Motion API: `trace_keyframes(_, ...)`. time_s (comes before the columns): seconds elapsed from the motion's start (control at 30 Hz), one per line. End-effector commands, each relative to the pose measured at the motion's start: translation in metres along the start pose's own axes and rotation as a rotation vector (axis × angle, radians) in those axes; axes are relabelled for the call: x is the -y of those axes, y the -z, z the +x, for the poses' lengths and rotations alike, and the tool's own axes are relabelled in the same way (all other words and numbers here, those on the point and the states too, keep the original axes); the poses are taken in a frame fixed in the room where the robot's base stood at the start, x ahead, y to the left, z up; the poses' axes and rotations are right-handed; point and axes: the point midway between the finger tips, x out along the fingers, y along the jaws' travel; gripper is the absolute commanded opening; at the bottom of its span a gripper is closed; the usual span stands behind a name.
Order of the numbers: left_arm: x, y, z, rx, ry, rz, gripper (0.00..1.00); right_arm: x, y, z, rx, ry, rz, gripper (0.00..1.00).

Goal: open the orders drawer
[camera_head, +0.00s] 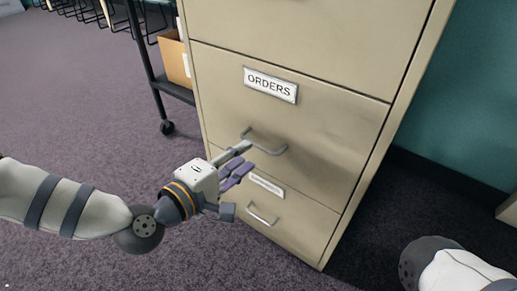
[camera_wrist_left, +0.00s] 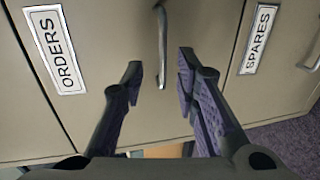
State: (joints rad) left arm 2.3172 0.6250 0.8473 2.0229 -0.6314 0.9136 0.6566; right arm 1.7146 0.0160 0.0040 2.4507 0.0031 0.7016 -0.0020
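The orders drawer (camera_head: 335,130) is the middle one showing in a beige filing cabinet, with a label reading ORDERS (camera_head: 270,85). Its front looks flush with the cabinet, so it appears shut. Its metal bar handle (camera_head: 270,148) sits below the label. My left gripper (camera_head: 243,163) is open and empty at the drawer front, close to the handle. In the left wrist view, the handle (camera_wrist_left: 162,45) shows between the two spread fingers (camera_wrist_left: 160,68), around its line but not gripped. Whether a finger touches it I cannot tell. My right gripper is out of view.
Below is a drawer with a handle (camera_head: 263,214) and a label reading SPARES (camera_wrist_left: 257,40). A dark wheeled cart (camera_head: 174,90) with a cardboard box (camera_head: 175,60) stands left of the cabinet. Purple carpet (camera_head: 95,120) is clear at left. A teal wall (camera_head: 470,110) is at right.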

Motion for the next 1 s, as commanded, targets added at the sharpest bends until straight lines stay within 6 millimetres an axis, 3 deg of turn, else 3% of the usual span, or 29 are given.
trace_keyframes(0.1,0.006,0.0,0.031,0.002,0.003,0.0,0.28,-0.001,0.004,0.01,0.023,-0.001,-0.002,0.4)
trace_keyframes(0.3,0.005,-0.001,0.062,0.002,0.004,0.0,0.28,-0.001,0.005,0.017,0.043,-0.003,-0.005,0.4)
trace_keyframes(0.63,0.002,-0.001,0.068,0.001,0.005,0.0,0.28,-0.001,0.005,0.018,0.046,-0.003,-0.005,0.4)
trace_keyframes(0.77,0.003,-0.001,0.068,0.001,0.005,0.0,0.0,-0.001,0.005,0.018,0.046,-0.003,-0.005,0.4)
trace_keyframes(1.0,0.003,-0.001,0.067,0.001,0.005,0.0,0.0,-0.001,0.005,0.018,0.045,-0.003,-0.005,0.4)
